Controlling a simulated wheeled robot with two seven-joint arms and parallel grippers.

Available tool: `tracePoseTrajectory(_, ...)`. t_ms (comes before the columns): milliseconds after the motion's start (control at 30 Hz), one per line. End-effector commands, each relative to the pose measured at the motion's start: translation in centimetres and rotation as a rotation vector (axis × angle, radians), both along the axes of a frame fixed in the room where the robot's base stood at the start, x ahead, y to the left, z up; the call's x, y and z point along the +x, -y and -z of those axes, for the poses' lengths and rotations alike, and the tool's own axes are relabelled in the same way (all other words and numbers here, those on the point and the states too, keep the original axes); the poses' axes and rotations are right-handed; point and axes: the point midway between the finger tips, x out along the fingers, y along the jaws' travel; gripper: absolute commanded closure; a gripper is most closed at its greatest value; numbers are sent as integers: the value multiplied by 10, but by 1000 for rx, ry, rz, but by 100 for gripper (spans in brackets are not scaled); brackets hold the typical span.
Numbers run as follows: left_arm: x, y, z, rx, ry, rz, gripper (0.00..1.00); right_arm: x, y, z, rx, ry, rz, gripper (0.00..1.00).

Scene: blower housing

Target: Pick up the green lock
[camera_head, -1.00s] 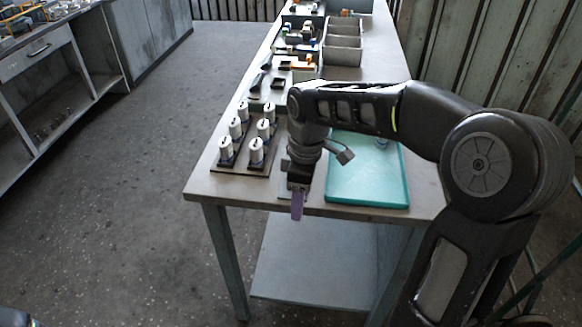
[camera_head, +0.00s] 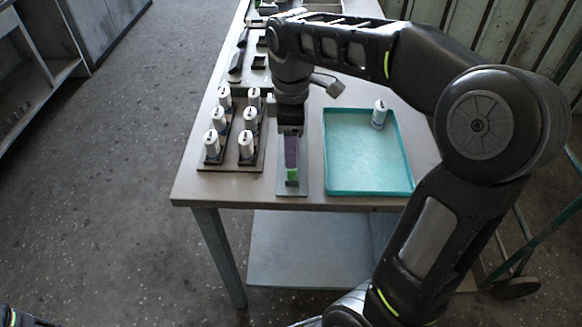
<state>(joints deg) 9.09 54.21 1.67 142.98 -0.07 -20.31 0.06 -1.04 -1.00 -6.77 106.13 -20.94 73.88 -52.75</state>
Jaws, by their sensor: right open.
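The green lock (camera_head: 292,175) is a small green piece at the front of a narrow grey plate (camera_head: 292,190) on the table, left of the turquoise tray. My right gripper (camera_head: 291,166) comes down from above with its purple fingers right at the lock and hides part of it. It is open; I cannot tell whether the fingers touch the lock. My left gripper is not in view.
A turquoise tray (camera_head: 370,190) to the right holds one white cylinder (camera_head: 379,115). Several white cylinders stand on dark holders (camera_head: 230,161) on the left. Black parts (camera_head: 237,62) lie farther back. The table's front edge is close to the plate.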

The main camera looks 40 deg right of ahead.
Motion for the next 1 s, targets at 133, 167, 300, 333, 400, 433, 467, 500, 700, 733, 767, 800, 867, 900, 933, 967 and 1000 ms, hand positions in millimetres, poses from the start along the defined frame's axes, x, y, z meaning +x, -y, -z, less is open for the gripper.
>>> tracePoseTrajectory(133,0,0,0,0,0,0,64,0,0,13,0,0,0,42)
tracePoseTrajectory(167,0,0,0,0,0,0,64,0,0,14,0,0,0,42)
tracePoseTrajectory(300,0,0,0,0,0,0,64,0,0,14,-1,1,0,42)
tracePoseTrajectory(333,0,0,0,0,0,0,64,0,0,14,-1,1,0,42)
tracePoseTrajectory(400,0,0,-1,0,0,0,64,0,0,14,0,0,1,42)
tracePoseTrajectory(433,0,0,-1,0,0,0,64,0,0,15,0,0,0,42)
tracePoseTrajectory(467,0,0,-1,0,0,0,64,0,0,16,1,-1,1,42)
tracePoseTrajectory(500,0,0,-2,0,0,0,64,0,0,18,0,-2,0,42)
tracePoseTrajectory(700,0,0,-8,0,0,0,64,-1,2,45,0,-5,1,42)
tracePoseTrajectory(733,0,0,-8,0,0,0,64,0,2,50,0,-4,1,42)
tracePoseTrajectory(767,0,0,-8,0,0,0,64,0,2,54,0,-4,1,42)
tracePoseTrajectory(800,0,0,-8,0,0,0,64,0,2,59,0,-4,0,42)
tracePoseTrajectory(867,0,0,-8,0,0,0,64,0,2,63,1,-1,1,42)
tracePoseTrajectory(900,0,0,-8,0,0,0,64,0,2,65,1,-1,1,42)
tracePoseTrajectory(933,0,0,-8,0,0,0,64,0,2,66,0,0,1,42)
tracePoseTrajectory(967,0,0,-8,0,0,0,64,1,2,66,1,1,1,42)
tracePoseTrajectory(1000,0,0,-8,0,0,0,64,1,2,66,0,1,1,42)
